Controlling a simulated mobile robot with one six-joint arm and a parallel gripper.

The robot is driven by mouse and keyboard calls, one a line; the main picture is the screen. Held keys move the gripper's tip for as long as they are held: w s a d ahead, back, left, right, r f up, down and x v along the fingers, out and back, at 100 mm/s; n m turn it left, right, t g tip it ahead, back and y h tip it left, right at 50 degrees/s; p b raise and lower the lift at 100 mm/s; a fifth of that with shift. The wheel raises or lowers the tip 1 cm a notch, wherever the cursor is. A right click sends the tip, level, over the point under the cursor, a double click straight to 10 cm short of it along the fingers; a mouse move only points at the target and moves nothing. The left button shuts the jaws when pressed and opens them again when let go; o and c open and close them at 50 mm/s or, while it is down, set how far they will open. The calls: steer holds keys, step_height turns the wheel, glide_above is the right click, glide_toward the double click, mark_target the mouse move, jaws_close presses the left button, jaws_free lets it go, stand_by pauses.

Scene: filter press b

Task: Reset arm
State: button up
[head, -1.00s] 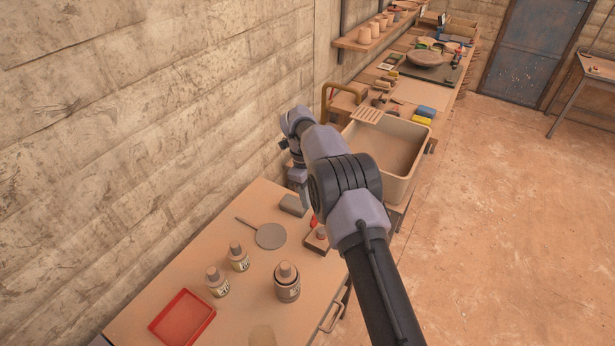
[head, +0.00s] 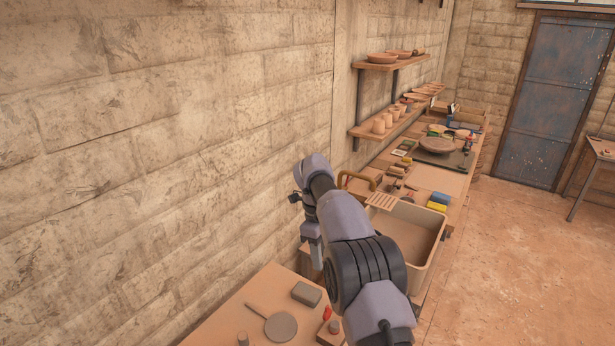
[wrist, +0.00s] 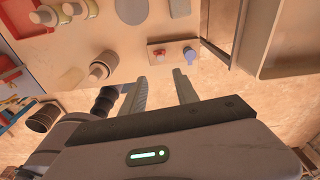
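My arm shows in the head view, folded upward with its wrist near the brick wall. A small wooden block with a red and a blue knob (wrist: 172,55) is on the table just beyond the fingertips.
A grey block (head: 306,293) and a round paddle (head: 281,326) lie on the near table. A deep sink (head: 432,262) stands beyond it. Shelves with pots (head: 382,123) and the brick wall (head: 200,170) border the left. The floor on the right (head: 530,260) is clear.

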steer(key=s+d+r+n+t+y+b, duration=0.1)
steer(key=s+d+r+n+t+b, duration=0.1)
steer(key=s+r+n+b, duration=0.5)
steer(key=s+d+r+n+t+y+b, duration=0.15)
steer(key=s+n+b, duration=0.3)
steer(key=s, duration=0.65)
steer(key=s+f+n+t+b, duration=0.1)
steer(key=s+f+n+b, duration=0.3)
steer(key=s, duration=0.6)
steer(key=s+f+n+t+b, duration=0.2)
steer(key=s+f+n+b, duration=0.2)
steer(key=s+f, duration=0.5)
steer(key=shift+s+d+y, duration=0.35)
steer(key=shift+s+d, duration=0.1)
steer(key=shift+s, duration=0.7)
